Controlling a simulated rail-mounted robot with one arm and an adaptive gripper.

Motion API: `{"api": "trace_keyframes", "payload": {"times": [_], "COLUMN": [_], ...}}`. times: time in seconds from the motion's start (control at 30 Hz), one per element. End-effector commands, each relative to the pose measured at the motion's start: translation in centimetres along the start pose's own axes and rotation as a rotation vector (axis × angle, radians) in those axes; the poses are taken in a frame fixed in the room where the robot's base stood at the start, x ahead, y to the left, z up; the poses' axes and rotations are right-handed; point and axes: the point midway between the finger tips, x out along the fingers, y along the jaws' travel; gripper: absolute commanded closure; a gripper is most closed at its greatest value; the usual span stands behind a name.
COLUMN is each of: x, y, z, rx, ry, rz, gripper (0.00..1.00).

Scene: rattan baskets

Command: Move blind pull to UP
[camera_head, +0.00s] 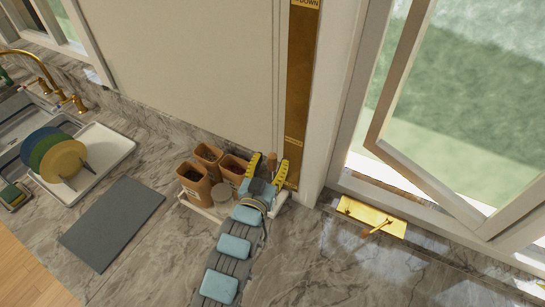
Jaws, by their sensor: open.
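A tall brass strip (300,70) runs down the wall left of the window frame. A label at its top reads "DOWN", and a smaller label (293,140) lower down is too small to read. My gripper (270,159) is at the strip's lower end, with its two yellow-marked fingers spread apart. A small brown piece shows between the fingertips; I cannot tell whether it is the blind pull or whether the fingers touch it. The right finger overlaps the strip's lower end in the picture.
Brown containers (194,183) stand in a white tray left of my gripper. A brass plate with a lever (370,215) lies on the right, below an open window sash (430,165). A dark mat (112,222) and a dish tray with plates (112,150) are further left.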

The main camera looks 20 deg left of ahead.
Motion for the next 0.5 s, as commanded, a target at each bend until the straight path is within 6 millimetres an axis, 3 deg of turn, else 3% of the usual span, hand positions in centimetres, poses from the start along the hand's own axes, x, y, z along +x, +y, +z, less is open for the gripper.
{"api": "trace_keyframes", "payload": {"times": [0.2, 0.5], "x": [1.19, 1.31], "y": [0.09, 0.09], "z": [-0.08, -0.03], "rx": [-0.001, -0.001], "ry": [0.001, 0.001], "rz": [0.001, 0.001], "gripper": [0.46, 0.46]}}
